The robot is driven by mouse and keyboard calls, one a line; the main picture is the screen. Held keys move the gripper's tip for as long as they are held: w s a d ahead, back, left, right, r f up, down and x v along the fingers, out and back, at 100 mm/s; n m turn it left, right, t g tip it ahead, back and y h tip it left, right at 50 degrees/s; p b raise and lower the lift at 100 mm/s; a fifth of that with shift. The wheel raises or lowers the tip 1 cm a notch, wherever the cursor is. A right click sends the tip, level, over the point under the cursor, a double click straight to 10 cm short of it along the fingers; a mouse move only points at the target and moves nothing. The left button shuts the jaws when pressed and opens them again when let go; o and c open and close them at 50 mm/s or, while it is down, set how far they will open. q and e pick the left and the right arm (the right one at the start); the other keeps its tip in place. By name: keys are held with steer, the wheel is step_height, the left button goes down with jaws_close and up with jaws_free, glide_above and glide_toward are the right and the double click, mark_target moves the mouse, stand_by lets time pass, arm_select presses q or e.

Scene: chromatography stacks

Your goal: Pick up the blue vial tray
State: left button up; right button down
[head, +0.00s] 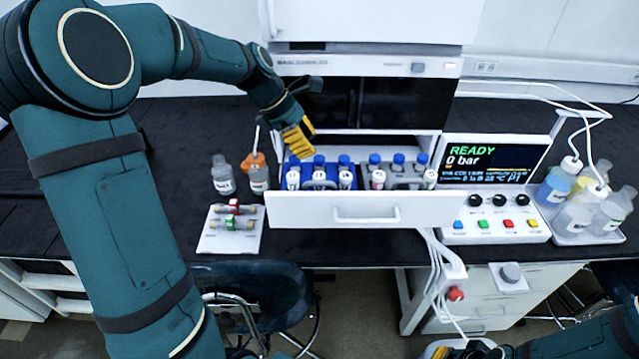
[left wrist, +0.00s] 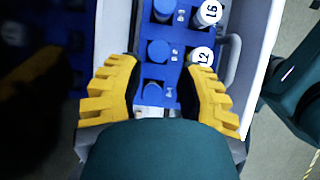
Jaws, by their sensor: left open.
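The blue vial tray (head: 306,174) lies in the left part of the open white drawer (head: 300,213). It holds blue-capped vials and white-topped vials, and a grey handle loop shows at its middle. My left gripper (head: 298,138) is open above the tray's back left part. In the left wrist view the open yellow fingers (left wrist: 160,98) stand over one end of the blue tray (left wrist: 178,48), with numbered vials beyond. I cannot tell whether the fingers touch it. My right gripper (head: 445,349) shows only partly at the bottom edge, its jaws unclear.
A grey vial tray (head: 403,180) sits to the right in the same drawer. A control panel (head: 492,190) reading READY stands right of it. Bottles (head: 222,174) and a white plate (head: 215,241) with small parts are left of the drawer. The dark bench at far left is clear.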

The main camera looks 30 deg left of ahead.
mark_target(318, 158)
arm_select(q)
steer(key=b+x, duration=0.1)
steer(key=x, duration=0.4)
steer(key=shift+w+a+f, duration=0.1)
steer(key=shift+w+f, duration=0.05)
jaws_close()
